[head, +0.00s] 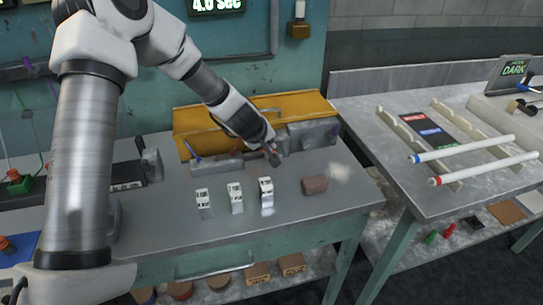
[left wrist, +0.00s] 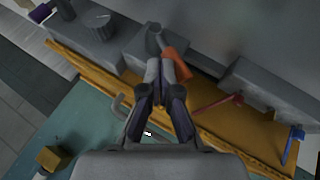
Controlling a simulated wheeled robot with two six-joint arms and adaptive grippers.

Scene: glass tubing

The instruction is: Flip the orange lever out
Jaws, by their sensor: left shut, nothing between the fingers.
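The orange lever (left wrist: 176,66) shows in the left wrist view, on a grey metal body with a round pivot (left wrist: 154,34). It slants away from the pivot, beside the tips of my left gripper (left wrist: 158,68). The left gripper is shut and empty, its fingertips close against the lever; I cannot tell whether they touch. In the head view my left gripper (head: 270,152) reaches down over the grey blocks at the bench's back, and it mostly hides the lever there. My right gripper is in neither view.
A yellow backing (head: 300,105) stands behind the grey blocks. Several small white-topped blocks (head: 236,198) and a brown cylinder (head: 314,185) stand in front. The front bench edge is clear.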

